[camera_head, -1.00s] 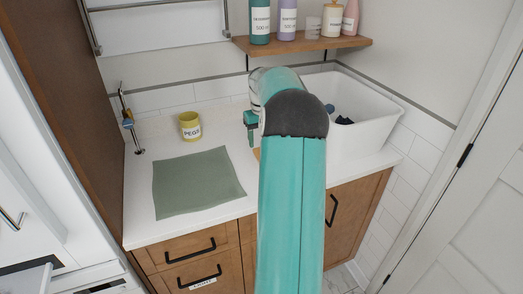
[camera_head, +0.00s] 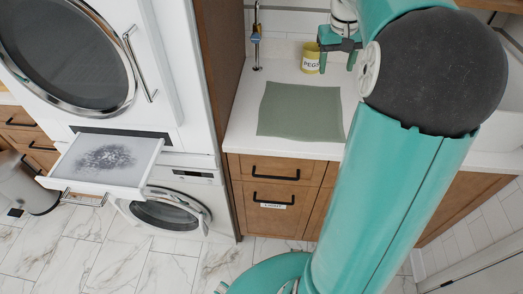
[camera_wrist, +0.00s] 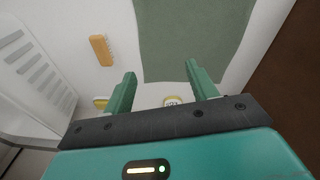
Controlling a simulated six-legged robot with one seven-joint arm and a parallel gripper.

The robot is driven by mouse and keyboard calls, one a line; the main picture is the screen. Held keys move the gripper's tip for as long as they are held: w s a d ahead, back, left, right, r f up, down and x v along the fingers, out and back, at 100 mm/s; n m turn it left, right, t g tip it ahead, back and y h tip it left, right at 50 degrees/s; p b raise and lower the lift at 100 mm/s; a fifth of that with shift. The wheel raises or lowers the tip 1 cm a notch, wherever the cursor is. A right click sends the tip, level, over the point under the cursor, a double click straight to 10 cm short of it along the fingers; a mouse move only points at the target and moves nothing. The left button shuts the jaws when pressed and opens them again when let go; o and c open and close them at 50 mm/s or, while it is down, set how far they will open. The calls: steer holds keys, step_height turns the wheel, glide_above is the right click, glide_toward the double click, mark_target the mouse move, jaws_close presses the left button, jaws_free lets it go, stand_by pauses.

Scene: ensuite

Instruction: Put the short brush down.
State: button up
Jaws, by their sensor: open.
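A small wooden brush (camera_wrist: 101,50) with pale bristles along one side lies on the white counter, left of the green mat in the wrist view. In the head view my arm hides that part of the counter. My gripper (camera_wrist: 160,69) is open, with nothing between its two green fingers. It is apart from the brush, which lies beyond and to the left of the left finger. In the head view my gripper (camera_head: 338,58) shows above the back of the counter, beside the yellow PEGS pot.
The green mat (camera_head: 300,112) lies flat on the counter (camera_head: 240,130). A white ribbed basin (camera_wrist: 35,75) is at left in the wrist view. A pulled-out drawer (camera_head: 75,180) juts out at left.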

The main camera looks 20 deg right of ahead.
steer(key=s+a+r+n+t, duration=0.15)
steer(key=s+a, duration=0.35)
steer(key=a, duration=0.7)
steer(key=s+a+n+t, duration=0.15)
steer(key=s+a, duration=0.35)
steer(key=a, duration=0.6)
steer(key=s+a+f+n+t+y, duration=0.1)
steer(key=s+a+f, duration=0.3)
steer(key=s+a, duration=0.3)
steer(key=shift+s, duration=0.25)
steer(key=c, duration=0.5)
steer(key=shift+d, duration=0.15)
